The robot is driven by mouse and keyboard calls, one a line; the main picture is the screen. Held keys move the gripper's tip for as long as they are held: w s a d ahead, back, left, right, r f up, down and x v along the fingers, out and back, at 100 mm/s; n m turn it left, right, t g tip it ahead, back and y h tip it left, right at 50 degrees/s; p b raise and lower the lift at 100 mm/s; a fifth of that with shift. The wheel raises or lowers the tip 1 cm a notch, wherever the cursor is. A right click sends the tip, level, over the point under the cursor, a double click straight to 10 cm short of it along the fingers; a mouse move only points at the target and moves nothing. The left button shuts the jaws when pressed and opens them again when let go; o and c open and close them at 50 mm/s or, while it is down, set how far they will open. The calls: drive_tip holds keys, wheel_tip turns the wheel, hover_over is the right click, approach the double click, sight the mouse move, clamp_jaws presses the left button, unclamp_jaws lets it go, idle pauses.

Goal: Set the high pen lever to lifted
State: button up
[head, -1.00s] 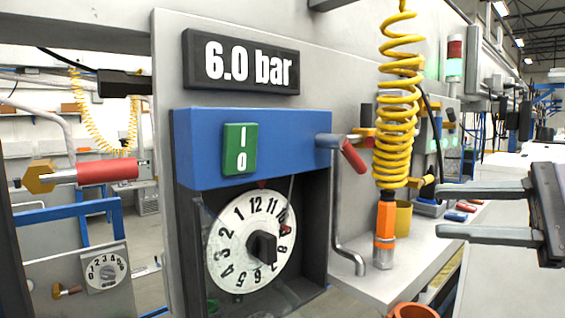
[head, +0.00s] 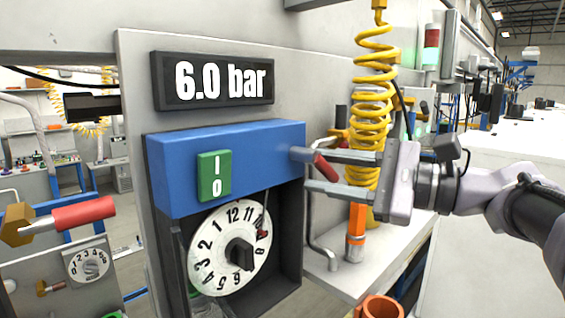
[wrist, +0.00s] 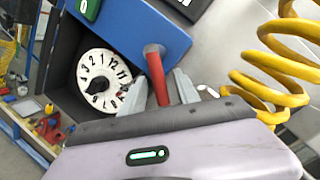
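The red-handled lever (head: 325,168) sticks out from the right end of the blue housing (head: 229,150) and slants down to the right. It also shows in the wrist view (wrist: 157,78), on a grey pivot. My gripper (head: 308,171) is at the lever, one finger above and one below it in the head view. In the wrist view the two fingers (wrist: 160,86) stand on either side of the red handle with the gap open. I cannot tell whether either finger touches it.
A round chart dial (head: 229,240) sits below the housing, with a green I/0 switch (head: 214,176) above it. A yellow coiled hose (head: 372,130) hangs close behind my gripper. Another red handle (head: 84,214) is at far left. An orange cup (head: 380,307) stands below.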

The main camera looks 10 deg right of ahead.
clamp_jaws()
idle(1.5)
